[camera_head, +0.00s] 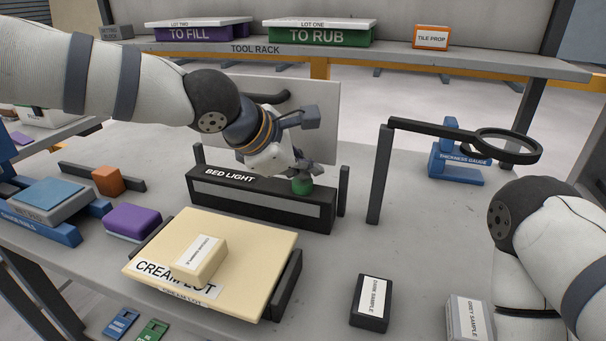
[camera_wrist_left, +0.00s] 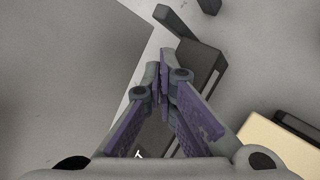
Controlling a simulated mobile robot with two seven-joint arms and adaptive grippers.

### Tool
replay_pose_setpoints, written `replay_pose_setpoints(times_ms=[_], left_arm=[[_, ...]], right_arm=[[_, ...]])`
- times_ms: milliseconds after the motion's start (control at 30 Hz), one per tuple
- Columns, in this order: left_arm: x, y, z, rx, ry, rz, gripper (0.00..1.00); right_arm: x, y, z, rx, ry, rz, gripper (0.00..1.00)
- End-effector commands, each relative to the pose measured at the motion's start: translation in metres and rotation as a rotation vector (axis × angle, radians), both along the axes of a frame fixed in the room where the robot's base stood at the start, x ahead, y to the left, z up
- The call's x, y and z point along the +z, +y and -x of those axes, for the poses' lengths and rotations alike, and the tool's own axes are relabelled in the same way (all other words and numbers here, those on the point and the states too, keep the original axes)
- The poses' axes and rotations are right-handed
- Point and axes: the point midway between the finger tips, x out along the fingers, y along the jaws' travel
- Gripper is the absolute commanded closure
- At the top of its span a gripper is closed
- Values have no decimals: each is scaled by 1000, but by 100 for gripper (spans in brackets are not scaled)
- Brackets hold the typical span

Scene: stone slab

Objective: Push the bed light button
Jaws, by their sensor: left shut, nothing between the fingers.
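The bed light (camera_head: 262,205) is a long dark box labelled "BED LIGHT" standing on the grey slab in the head view. A green round button (camera_head: 302,187) sits on its top near the right end. My left gripper (camera_head: 303,171) points down right over the button, its fingertips at or just above it; I cannot tell whether they touch. In the left wrist view the shut, empty fingers (camera_wrist_left: 162,78) reach over the dark box (camera_wrist_left: 207,62), and the button is hidden there. My right arm shows at the lower right, but its gripper is out of view.
A cream board (camera_head: 275,245) with a small cream block (camera_head: 199,259) lies in front of the light. A black stand with a magnifier ring (camera_head: 507,146) is to the right. A dark sample block (camera_head: 371,303) lies near the front. A tool rack (camera_head: 400,55) runs behind.

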Motion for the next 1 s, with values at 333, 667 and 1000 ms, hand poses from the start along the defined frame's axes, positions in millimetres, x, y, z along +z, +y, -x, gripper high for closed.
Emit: replay_pose_setpoints(times_ms=[333,667,1000], left_arm=[[-8,1,1,1,15,-8,100],[-14,2,1,2,17,-9,100],[-26,3,1,3,26,-12,100]], right_arm=[[-1,0,1,0,5,0,39],[-1,0,1,0,3,0,39],[-1,0,1,0,5,0,39]])
